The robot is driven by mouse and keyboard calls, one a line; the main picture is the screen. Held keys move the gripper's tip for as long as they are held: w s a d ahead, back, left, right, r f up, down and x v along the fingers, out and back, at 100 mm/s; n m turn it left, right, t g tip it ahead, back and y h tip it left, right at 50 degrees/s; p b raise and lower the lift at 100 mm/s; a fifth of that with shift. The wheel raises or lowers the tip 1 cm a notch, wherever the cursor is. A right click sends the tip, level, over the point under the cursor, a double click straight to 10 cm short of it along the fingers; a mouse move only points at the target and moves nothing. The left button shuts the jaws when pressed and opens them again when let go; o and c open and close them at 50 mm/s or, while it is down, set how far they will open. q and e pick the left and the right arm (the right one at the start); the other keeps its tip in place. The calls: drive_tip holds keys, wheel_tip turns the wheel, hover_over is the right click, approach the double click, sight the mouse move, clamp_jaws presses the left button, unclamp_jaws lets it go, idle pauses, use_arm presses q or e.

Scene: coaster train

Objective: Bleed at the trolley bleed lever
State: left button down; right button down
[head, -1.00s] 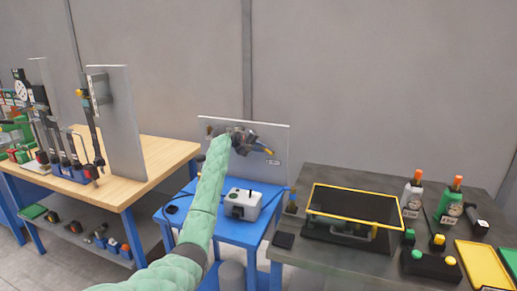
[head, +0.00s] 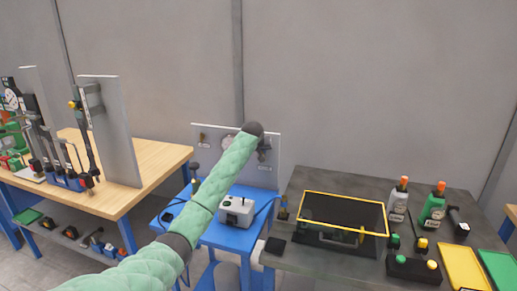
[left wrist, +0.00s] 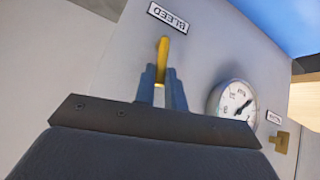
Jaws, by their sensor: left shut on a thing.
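The yellow bleed lever (left wrist: 163,52) stands out from a grey panel (left wrist: 205,60), just below a BLEED label (left wrist: 168,18) in the left wrist view. My left gripper (left wrist: 163,76) is shut on the lever, its two blue fingers either side of it. In the head view my left gripper (head: 264,152) is at the right part of the upright panel (head: 262,177) behind the blue trolley (head: 225,232). My wrist and sleeve hide the lever there. My right gripper is not in view.
A round gauge (left wrist: 232,100) and a brass handle (left wrist: 281,142) are on the same panel. A white box (head: 237,211) stands on the trolley below my arm. A wooden bench (head: 150,165) is at left. A dark table (head: 330,260) with a yellow-rimmed tray is at right.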

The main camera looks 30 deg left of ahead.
use_arm(q)
drive_tip(key=shift+w+d+f+m+y+p, duration=0.1)
drive_tip(key=shift+d+m+y+p, duration=0.3)
drive_tip(key=shift+d+y, duration=0.25)
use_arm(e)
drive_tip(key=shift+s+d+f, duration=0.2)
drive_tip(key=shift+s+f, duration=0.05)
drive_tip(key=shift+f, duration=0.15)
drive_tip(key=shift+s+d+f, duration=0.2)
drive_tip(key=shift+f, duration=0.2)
use_arm(q)
drive_tip(key=shift+a, duration=0.1)
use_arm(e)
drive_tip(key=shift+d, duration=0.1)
use_arm(q)
drive_tip(key=c, duration=1.5)
unclamp_jaws()
drive_tip(key=shift+o, duration=0.2)
